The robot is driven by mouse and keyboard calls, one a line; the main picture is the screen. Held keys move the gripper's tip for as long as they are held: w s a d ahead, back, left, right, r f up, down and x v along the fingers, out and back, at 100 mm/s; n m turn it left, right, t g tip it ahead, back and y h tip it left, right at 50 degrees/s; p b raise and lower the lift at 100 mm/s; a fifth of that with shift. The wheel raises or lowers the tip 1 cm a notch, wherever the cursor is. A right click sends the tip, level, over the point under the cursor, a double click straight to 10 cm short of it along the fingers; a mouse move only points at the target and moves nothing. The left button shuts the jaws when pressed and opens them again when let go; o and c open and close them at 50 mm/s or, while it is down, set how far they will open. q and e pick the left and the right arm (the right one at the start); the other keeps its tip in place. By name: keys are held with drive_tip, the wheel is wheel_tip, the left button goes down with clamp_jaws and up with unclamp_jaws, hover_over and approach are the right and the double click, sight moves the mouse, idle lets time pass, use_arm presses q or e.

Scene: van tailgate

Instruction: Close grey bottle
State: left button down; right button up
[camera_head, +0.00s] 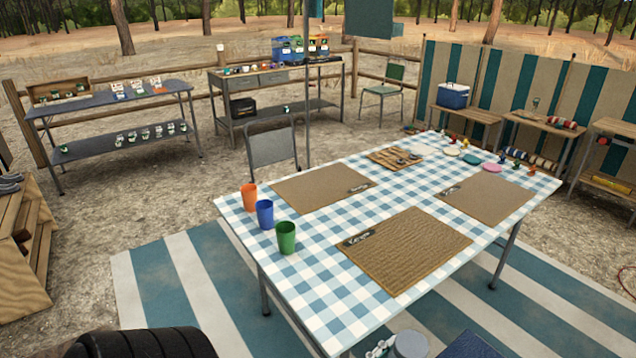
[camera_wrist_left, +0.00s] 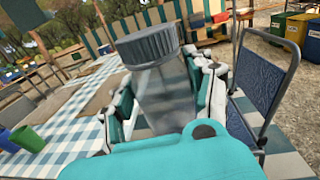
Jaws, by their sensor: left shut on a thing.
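The grey bottle (camera_wrist_left: 165,95) stands between the fingers of my left gripper (camera_wrist_left: 162,88), which is shut on its body. A ribbed grey lid (camera_wrist_left: 147,46) sits on top of the bottle; I cannot tell whether it is screwed tight. In the head view the round grey top of the bottle (camera_head: 411,344) shows at the bottom edge, just off the table's near edge, with part of my left gripper (camera_head: 381,347) to its left. The rest of the bottle is cut off there. My right gripper is in neither view.
The checked table (camera_head: 345,310) holds orange (camera_head: 249,197), blue (camera_head: 265,214) and green cups (camera_head: 286,238), plus brown mats (camera_head: 405,250). A blue chair (camera_wrist_left: 258,82) stands close on the right in the wrist view. A black ridged round thing (camera_head: 140,345) is at lower left.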

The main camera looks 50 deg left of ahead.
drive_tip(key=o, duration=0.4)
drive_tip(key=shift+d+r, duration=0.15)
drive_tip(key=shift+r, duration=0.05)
use_arm(q)
drive_tip(key=w+a+f+n+y, duration=0.2)
drive_tip(key=w+a+y, duration=0.1)
drive_tip(key=w+a, duration=0.35)
drive_tip(key=w+a+f+n+y, duration=0.1)
drive_tip(key=w+a+f+y, duration=0.1)
drive_tip(key=w+a, duration=0.4)
drive_tip(key=w+a+r+n+g+y+p, duration=0.1)
drive_tip(key=w+a+n+g+y, duration=0.3)
drive_tip(key=w+a, duration=1)
drive_tip(key=a+r+n+y, duration=0.1)
drive_tip(key=a+y, duration=0.1)
drive_tip(key=a, duration=0.1)
drive_tip(key=shift+w+a+y, duration=0.25)
drive_tip(key=shift+a+y, duration=0.05)
drive_tip(key=shift+y, duration=0.1)
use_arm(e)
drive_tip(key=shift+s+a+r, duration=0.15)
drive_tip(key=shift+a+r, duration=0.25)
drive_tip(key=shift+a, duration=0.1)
use_arm(q)
drive_tip(key=shift+r, duration=0.1)
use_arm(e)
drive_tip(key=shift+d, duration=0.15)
